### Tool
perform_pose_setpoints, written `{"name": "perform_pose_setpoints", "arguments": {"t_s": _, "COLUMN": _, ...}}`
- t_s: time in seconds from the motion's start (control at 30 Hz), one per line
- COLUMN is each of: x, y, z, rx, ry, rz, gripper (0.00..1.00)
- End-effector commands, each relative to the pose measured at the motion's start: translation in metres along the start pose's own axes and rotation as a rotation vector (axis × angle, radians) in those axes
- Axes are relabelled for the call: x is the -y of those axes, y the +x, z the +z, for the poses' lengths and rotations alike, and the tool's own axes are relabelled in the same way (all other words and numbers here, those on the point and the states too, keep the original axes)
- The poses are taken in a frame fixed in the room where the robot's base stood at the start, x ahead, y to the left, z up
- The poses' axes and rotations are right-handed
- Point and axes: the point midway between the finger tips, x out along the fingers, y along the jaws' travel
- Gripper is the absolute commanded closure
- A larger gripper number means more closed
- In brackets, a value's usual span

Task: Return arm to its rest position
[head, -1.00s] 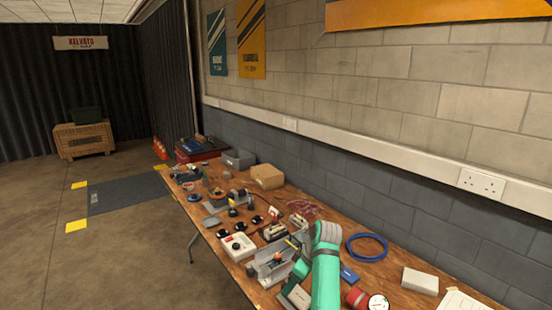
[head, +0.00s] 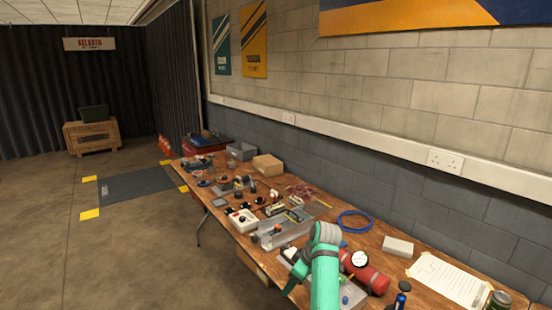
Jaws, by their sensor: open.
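My teal arm (head: 325,280) rises from the bottom of the head view. Its grey joint (head: 323,235) is bent above the wooden workbench (head: 405,262). A teal link (head: 298,270) runs down and left from that joint. My gripper cannot be made out; the arm's end is not visible among the bench items.
A grey metal tray (head: 284,236) and a red cylinder with a gauge (head: 368,277) lie close to the arm. A white control box (head: 242,221), blue cable ring (head: 355,221), white block (head: 398,246) and paper sheet (head: 448,281) are on the bench. Open floor (head: 150,250) lies left.

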Motion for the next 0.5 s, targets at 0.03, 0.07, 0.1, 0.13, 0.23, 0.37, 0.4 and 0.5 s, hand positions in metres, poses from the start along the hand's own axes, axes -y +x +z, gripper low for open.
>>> {"name": "perform_pose_setpoints", "arguments": {"t_s": 0.03, "x": 0.003, "y": 0.010, "z": 0.003, "rx": -0.003, "ry": 0.008, "rz": 0.002, "gripper": 0.56}}
{"name": "perform_pose_setpoints", "arguments": {"t_s": 0.07, "x": 0.004, "y": 0.014, "z": 0.004, "rx": -0.005, "ry": 0.012, "rz": 0.006, "gripper": 0.56}}
{"name": "perform_pose_setpoints", "arguments": {"t_s": 0.1, "x": 0.005, "y": 0.019, "z": 0.005, "rx": -0.008, "ry": 0.018, "rz": 0.010, "gripper": 0.56}}
{"name": "perform_pose_setpoints", "arguments": {"t_s": 0.13, "x": 0.006, "y": 0.023, "z": 0.006, "rx": -0.011, "ry": 0.023, "rz": 0.015, "gripper": 0.56}}
{"name": "perform_pose_setpoints", "arguments": {"t_s": 0.23, "x": 0.009, "y": 0.037, "z": 0.011, "rx": -0.019, "ry": 0.043, "rz": 0.028, "gripper": 0.56}}
{"name": "perform_pose_setpoints", "arguments": {"t_s": 0.37, "x": 0.015, "y": 0.058, "z": 0.018, "rx": -0.032, "ry": 0.069, "rz": 0.050, "gripper": 0.56}}
{"name": "perform_pose_setpoints", "arguments": {"t_s": 0.4, "x": 0.017, "y": 0.065, "z": 0.021, "rx": -0.036, "ry": 0.079, "rz": 0.058, "gripper": 0.56}}
{"name": "perform_pose_setpoints", "arguments": {"t_s": 0.5, "x": 0.025, "y": 0.085, "z": 0.028, "rx": -0.049, "ry": 0.104, "rz": 0.078, "gripper": 0.56}}
